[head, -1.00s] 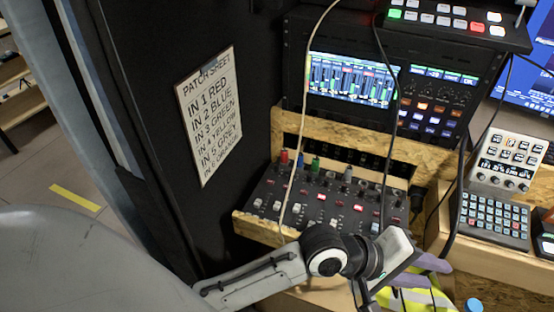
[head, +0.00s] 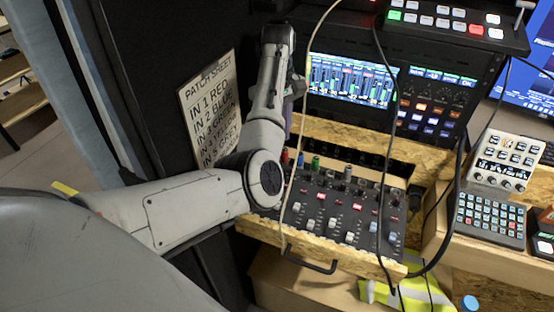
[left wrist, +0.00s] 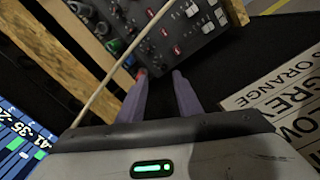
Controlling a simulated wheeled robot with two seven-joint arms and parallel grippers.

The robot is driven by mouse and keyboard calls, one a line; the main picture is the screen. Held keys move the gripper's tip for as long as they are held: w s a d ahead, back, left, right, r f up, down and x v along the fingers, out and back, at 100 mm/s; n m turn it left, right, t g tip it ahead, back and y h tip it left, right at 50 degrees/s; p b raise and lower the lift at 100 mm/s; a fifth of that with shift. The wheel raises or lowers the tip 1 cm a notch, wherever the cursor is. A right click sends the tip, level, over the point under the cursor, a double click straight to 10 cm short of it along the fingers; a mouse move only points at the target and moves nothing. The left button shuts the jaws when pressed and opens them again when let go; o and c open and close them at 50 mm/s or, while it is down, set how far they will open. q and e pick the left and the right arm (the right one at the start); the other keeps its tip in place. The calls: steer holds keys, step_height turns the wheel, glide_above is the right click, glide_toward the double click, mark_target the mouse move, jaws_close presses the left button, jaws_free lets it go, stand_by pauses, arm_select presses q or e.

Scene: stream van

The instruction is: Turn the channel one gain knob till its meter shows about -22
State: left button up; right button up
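The mixer (head: 330,210) lies in a wooden drawer-like tray, with a row of coloured caps along its back edge. The red cap (head: 284,157) is leftmost, then blue and green; my arm partly crowds it. In the left wrist view the red cap (left wrist: 142,73) shows right by one fingertip; contact cannot be told. My left gripper (head: 288,118) points down above the mixer's back left corner. Its purple fingers (left wrist: 158,76) are apart with nothing seen between them. The meter screen (head: 350,80) shows green and blue bars; its numbers are too small to read in the head view. My right gripper is out of view.
The patch sheet (head: 205,115) hangs left of my forearm and reads IN 1 RED. A pale cable (head: 292,185) and black cables hang across the mixer. A keypad (head: 492,222) stands to the right. Wooden framing (head: 350,140) borders the mixer's back.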

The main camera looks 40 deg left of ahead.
arm_select(q)
step_height(320, 180, down, 10)
steer(key=shift+r, duration=0.1)
stand_by(0.4)
jaws_close()
